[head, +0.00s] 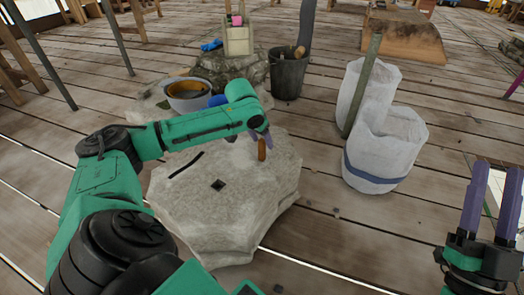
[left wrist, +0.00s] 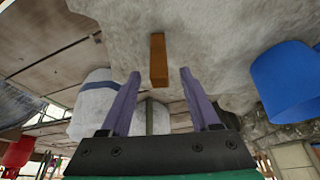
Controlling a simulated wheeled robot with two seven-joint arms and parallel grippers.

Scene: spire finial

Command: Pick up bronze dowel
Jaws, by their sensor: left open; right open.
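The bronze dowel (head: 262,149) stands upright on the pale stone block (head: 230,205), near its far right part. My left gripper (head: 268,138) is at the dowel, its purple fingers seen close beside it. In the left wrist view the dowel (left wrist: 158,58) shows as an orange-brown bar ahead of and roughly between the open fingertips (left wrist: 160,74). I cannot tell whether the fingers touch it. My right gripper (head: 495,170) is open and empty at the right edge, far from the stone.
The stone's top has a square dark hole (head: 217,185) and a dark thin bar or slot (head: 186,165). White sacks (head: 385,145) stand to the right, a dark bucket (head: 289,75) and grey bowl (head: 188,97) behind. A blue object (left wrist: 290,82) is near the left gripper.

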